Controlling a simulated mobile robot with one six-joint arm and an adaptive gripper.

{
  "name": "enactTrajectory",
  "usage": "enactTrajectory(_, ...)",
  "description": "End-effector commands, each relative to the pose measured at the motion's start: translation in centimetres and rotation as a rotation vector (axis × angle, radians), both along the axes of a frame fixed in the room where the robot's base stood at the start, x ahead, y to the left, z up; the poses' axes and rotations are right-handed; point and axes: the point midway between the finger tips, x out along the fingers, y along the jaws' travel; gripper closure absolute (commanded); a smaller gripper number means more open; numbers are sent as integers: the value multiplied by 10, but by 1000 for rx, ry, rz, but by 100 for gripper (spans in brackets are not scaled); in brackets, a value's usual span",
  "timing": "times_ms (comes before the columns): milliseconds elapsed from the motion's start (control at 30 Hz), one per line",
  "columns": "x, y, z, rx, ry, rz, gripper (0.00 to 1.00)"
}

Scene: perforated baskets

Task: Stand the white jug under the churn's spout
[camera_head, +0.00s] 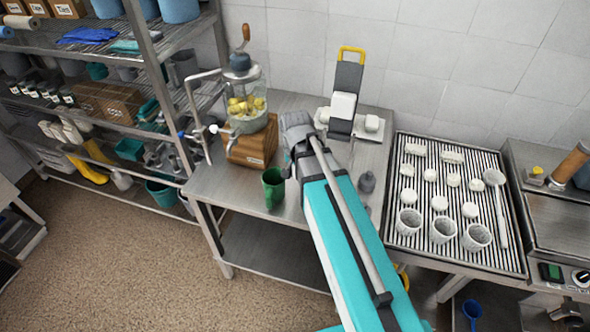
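The churn (246,106) stands at the back left of the steel table, a clear jar of yellow lumps on a wooden base with a crank on top. No white jug can be clearly told in this view. A green cup (272,188) stands upright near the table's front edge, in front of the churn's base. My gripper (290,165) is at the end of my teal arm, just right of the churn and above the green cup. Its fingers are mostly hidden by the arm, so its hold cannot be seen.
Metal pipes with a tap (199,115) stand left of the churn. A white and grey device with a yellow handle (345,95) is behind my arm. A ribbed rack (465,252) with several white cups and moulds lies to the right. Shelving (120,50) fills the left.

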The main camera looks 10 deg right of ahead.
Motion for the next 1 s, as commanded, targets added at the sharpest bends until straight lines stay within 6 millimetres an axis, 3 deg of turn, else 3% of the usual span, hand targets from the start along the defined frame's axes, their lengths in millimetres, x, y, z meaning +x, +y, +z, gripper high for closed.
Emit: enactTrajectory(1000, 0, 0, -6, 0, 0, 0, 100)
